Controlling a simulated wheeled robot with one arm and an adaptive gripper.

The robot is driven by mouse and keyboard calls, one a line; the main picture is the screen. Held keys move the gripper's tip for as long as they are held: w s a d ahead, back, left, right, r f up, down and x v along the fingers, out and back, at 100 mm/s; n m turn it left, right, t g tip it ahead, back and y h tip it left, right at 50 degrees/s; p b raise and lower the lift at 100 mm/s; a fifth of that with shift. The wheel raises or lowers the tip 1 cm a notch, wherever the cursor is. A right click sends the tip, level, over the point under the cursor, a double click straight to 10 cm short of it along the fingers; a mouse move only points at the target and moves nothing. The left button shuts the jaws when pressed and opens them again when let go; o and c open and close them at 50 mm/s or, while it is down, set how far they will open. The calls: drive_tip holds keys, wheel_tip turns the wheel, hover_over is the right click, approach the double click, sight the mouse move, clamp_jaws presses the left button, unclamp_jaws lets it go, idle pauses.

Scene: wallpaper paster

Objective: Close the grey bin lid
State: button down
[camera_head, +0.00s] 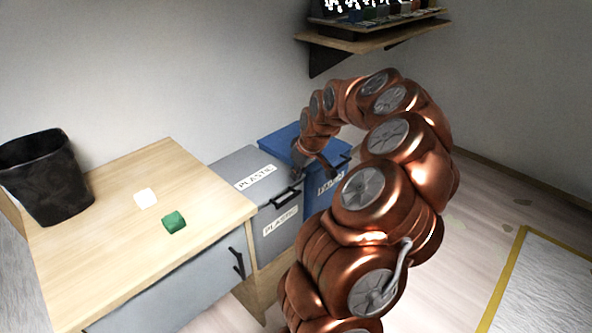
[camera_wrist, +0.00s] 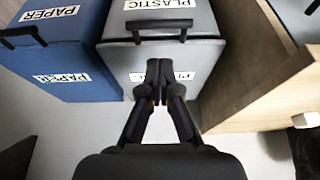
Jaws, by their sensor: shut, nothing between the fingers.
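The grey bin (camera_head: 266,247) stands between the wooden cabinet and the blue bin, with a "PLASTIC" label on its front. Its grey lid (camera_head: 236,164) carries another "PLASTIC" label and a black handle, and appears to lie flat on the bin. In the wrist view the lid (camera_wrist: 117,22) and its handle are at the top, with the bin's front (camera_wrist: 122,62) below. My gripper (camera_wrist: 160,66) is shut and empty, its fingertips over the bin's front just below the handle; contact cannot be told. In the head view my gripper (camera_head: 299,166) is small and partly hidden.
The blue "PAPER" bin (camera_head: 278,143) stands beside the grey bin, its lid looking down. The wooden cabinet (camera_head: 100,240) holds a black basket (camera_head: 45,180), a white piece (camera_head: 146,198) and a green block (camera_head: 174,222). A wall shelf (camera_head: 375,38) hangs above. Floor at right is open.

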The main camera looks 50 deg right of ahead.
sight(288, 198)
drive_tip(key=x, duration=1)
drive_tip(key=shift+s+a+f, duration=0.1)
drive_tip(key=shift+s+f, duration=0.1)
drive_tip(key=shift+s, duration=0.1)
drive_tip(key=shift+f, duration=0.1)
